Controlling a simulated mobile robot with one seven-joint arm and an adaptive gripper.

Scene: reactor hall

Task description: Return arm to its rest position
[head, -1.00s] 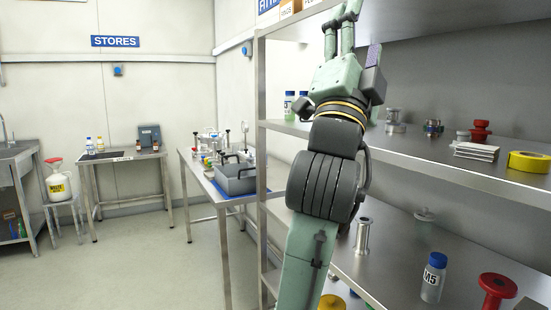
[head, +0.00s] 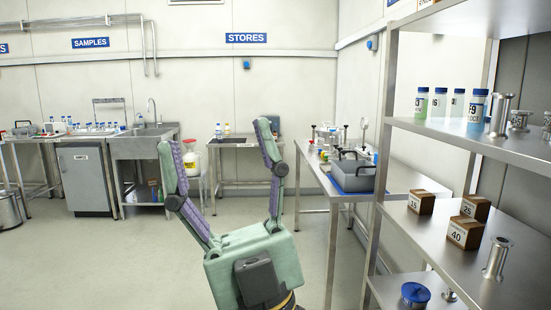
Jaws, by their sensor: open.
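My gripper (head: 220,155) is in the lower middle of the head view, with its two purple-padded fingers spread wide apart. It is open, and nothing shows between the fingers. Its green palm faces away from the camera, and the fingers point up in the picture. It stands over the open floor, left of the metal shelf unit (head: 425,245) and apart from it. The rest of my arm is cut off by the bottom edge.
The shelf unit at right holds bottles (head: 477,110), number-marked brown blocks (head: 465,232) and metal fittings (head: 497,258). A steel table with a grey tray (head: 351,174) stands beyond. A sink bench (head: 145,142) is at back left. Floor (head: 120,255) at left is clear.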

